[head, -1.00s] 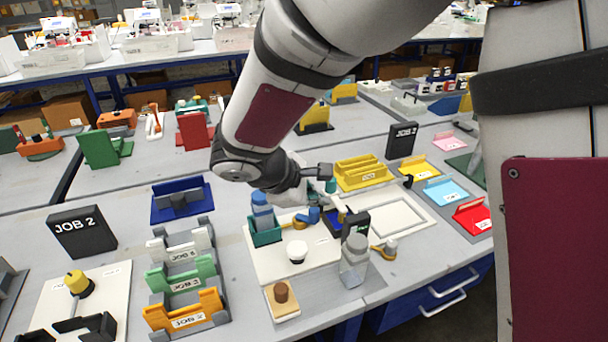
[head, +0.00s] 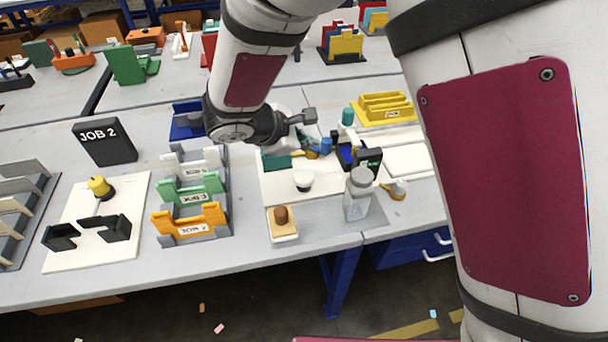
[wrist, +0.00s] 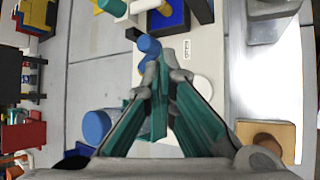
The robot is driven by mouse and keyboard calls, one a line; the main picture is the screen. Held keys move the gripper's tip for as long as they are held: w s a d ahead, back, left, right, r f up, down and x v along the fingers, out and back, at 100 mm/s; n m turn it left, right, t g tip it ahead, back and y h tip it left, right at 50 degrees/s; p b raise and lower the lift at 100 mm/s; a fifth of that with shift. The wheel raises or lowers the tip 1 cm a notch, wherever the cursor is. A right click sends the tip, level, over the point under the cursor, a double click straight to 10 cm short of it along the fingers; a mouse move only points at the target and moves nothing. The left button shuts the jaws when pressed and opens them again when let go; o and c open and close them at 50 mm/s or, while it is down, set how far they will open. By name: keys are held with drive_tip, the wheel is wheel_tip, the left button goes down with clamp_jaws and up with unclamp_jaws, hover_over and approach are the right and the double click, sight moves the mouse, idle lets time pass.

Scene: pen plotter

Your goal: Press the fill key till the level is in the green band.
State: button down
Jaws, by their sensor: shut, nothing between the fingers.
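My gripper (wrist: 165,72) is shut and empty in the wrist view, its grey tips close together over the white board (wrist: 208,105). In the head view the arm partly hides it above the back left of that board. A white round cap (head: 303,180) stands on the board, and a brown knob on a wooden block (head: 282,222) is at its front; the knob also shows in the wrist view (wrist: 268,138). A small black display (head: 368,162) stands at the board's right. I cannot tell which part is the fill key, and no level or green band is readable.
A clear bottle with a grey cap (head: 358,198) stands right of the cap. A blue cylinder (wrist: 97,125) is left of my fingers in the wrist view. Orange, green and white JOB holders (head: 190,222) stand to the left.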

drive_tip(key=b, duration=0.4)
hover_over(306, 178)
wheel_tip(306, 178, down, 7)
drive_tip(key=shift+w+r, duration=0.1)
drive_tip(key=shift+r, duration=0.05)
drive_tip(key=shift+f+b, duration=0.55)
drive_tip(key=shift+b, duration=0.05)
idle(0.7)
drive_tip(key=shift+f+b, duration=0.4)
drive_tip(key=shift+b, duration=0.1)
drive_tip(key=shift+f+b, duration=0.6)
drive_tip(key=shift+f, duration=0.1)
idle(0.8)
drive_tip(key=shift+r, duration=0.15)
drive_tip(key=shift+r+p, duration=0.7)
drive_tip(key=shift+r, duration=0.3)
drive_tip(key=shift+r, duration=0.1)
